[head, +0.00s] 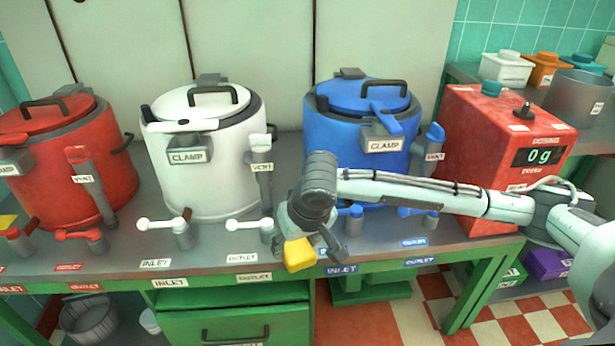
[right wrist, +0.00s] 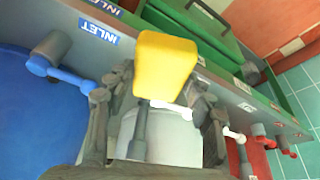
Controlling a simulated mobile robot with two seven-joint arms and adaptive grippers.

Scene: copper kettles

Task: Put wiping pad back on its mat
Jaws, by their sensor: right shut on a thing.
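The wiping pad is a yellow block (head: 299,255) with a dark grey handle. My right gripper (head: 312,232) is shut on it, in front of the bench edge between the white and blue kettles. In the right wrist view the yellow pad (right wrist: 165,65) sticks out beyond the fingers (right wrist: 160,118), with its handle between them. A small yellow patch (head: 7,222) shows at the far left edge of the bench; I cannot tell whether it is the mat. My left gripper is out of view.
A red kettle (head: 62,165), a white kettle (head: 205,160) and a blue kettle (head: 345,130) stand along the bench. Inlet and outlet taps, such as the white lever (head: 160,225), line its front. A red dosing box (head: 480,170) stands at right. A green drawer (head: 235,320) is below.

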